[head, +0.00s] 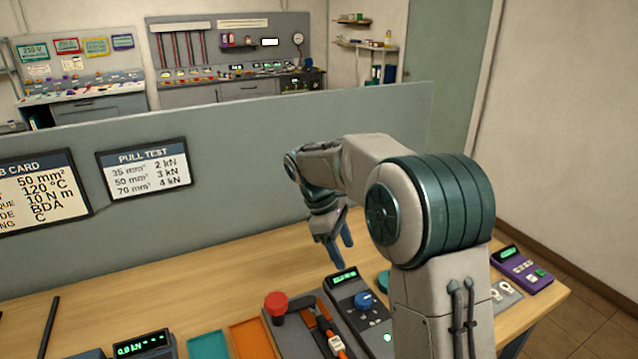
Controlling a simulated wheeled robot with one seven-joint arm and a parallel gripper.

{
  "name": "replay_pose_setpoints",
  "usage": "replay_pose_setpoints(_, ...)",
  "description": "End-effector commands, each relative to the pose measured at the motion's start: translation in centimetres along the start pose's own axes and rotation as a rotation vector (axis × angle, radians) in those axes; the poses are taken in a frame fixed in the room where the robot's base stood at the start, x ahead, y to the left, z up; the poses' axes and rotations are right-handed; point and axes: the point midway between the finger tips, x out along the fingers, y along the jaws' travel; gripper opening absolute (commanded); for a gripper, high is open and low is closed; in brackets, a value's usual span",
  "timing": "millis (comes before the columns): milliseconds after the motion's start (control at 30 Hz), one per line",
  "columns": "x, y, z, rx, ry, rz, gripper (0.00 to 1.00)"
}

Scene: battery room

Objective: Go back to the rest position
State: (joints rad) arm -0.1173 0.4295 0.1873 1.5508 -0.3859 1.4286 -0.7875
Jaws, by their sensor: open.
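My arm stands at the right of the head view and reaches back over the wooden table (215,272). My gripper (345,248) hangs above the table, fingers pointing down, behind a dark device with a green display and a blue knob (366,299). It appears empty, and I see nothing between its fingers. My arm hides part of the table and the things behind it.
A grey partition (250,150) with a pull test card (145,173) rises behind the table. A red-knobbed lever (276,304), an orange tray (252,340) and a teal tray (207,345) stand at the front. A purple meter (522,269) lies at the right. The table's middle left is clear.

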Motion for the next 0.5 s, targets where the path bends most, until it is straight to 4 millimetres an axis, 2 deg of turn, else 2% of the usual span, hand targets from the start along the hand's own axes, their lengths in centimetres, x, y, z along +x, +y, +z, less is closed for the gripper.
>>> replay_pose_setpoints(167,-0.7,-2.0,2.4,0.116,0.047,0.016,0.59)
replay_pose_setpoints(500,-0.6,-8.9,8.5,0.503,0.216,0.025,0.59)
